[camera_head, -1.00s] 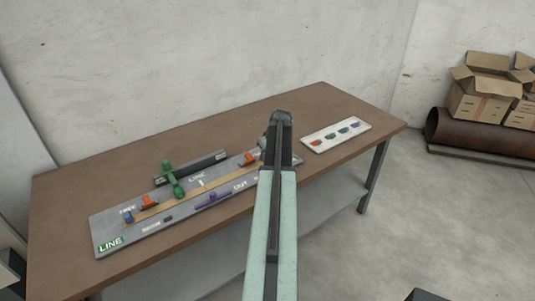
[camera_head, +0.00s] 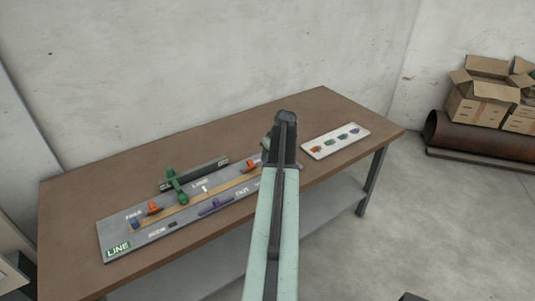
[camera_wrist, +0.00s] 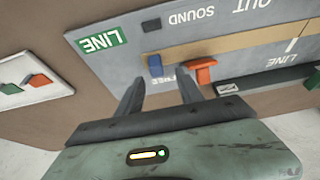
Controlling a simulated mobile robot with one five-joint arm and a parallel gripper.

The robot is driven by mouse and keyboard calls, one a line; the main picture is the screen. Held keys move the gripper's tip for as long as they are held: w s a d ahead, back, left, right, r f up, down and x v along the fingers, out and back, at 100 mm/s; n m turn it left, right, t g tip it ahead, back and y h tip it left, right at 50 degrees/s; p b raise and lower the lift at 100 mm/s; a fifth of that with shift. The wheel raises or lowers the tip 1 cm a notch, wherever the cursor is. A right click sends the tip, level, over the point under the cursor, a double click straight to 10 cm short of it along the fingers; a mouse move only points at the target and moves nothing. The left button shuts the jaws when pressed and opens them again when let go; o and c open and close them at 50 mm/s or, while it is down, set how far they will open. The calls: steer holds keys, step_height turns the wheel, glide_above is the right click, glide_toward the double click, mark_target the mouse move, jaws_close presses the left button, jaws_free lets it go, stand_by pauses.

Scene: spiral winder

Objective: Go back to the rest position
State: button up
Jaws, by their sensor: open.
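My gripper (camera_wrist: 160,90) is open and empty in the wrist view. Its two dark fingers are spread, pointing toward the board marked LINE (camera_wrist: 140,40). A blue peg (camera_wrist: 155,66) shows just beyond the gap between the fingertips, and an orange T-shaped piece (camera_wrist: 201,70) lies beyond the right finger. I cannot tell the distance to the board. In the head view my arm reaches away over the table, and its fingertips are hidden. The grey board (camera_head: 150,236) lies on the table with a green lever (camera_head: 176,186), orange pieces and a purple piece (camera_head: 215,204).
The brown table (camera_head: 90,180) stands against a pale wall. A white plate (camera_head: 320,152) with several coloured pieces lies at its right. In the wrist view, a white plate (camera_wrist: 50,85) shows at left. Cardboard boxes (camera_head: 485,97) and a pipe (camera_head: 470,134) are at right.

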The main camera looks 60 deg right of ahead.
steer(key=shift+p+v, duration=0.3)
steer(key=shift+v, duration=0.7)
steer(key=w+a+n, duration=0.1)
steer(key=w+a, duration=0.5)
steer(key=a, duration=0.5)
steer(key=w+a+f+n+g+y, duration=0.1)
steer(key=w+a, duration=0.6)
steer(key=a, duration=0.4)
steer(key=w+a+y, duration=0.1)
steer(key=w+a, duration=0.6)
steer(key=a, duration=0.4)
steer(key=shift+a+f+n+g, duration=0.15)
steer(key=shift+a+n+g, duration=0.15)
steer(key=shift+a+n, duration=0.1)
steer(key=shift+n+g+y, duration=0.3)
steer(key=shift+n+g, duration=0.2)
steer(key=shift+n, duration=0.1)
steer(key=a, duration=0.4)
steer(key=w+a, duration=0.1)
steer(key=a, duration=0.9)
steer(key=shift+w+a+f, duration=0.2)
steer(key=shift+w+a, duration=0.05)
steer(key=shift+w, duration=0.05)
steer(key=s+a, duration=0.2)
steer(key=a, duration=0.7)
steer(key=s+a+n+g, duration=0.1)
steer(key=a, duration=0.9)
steer(key=shift+s, duration=0.35)
steer(key=shift+a, duration=0.1)
steer(key=shift+c, duration=0.8)
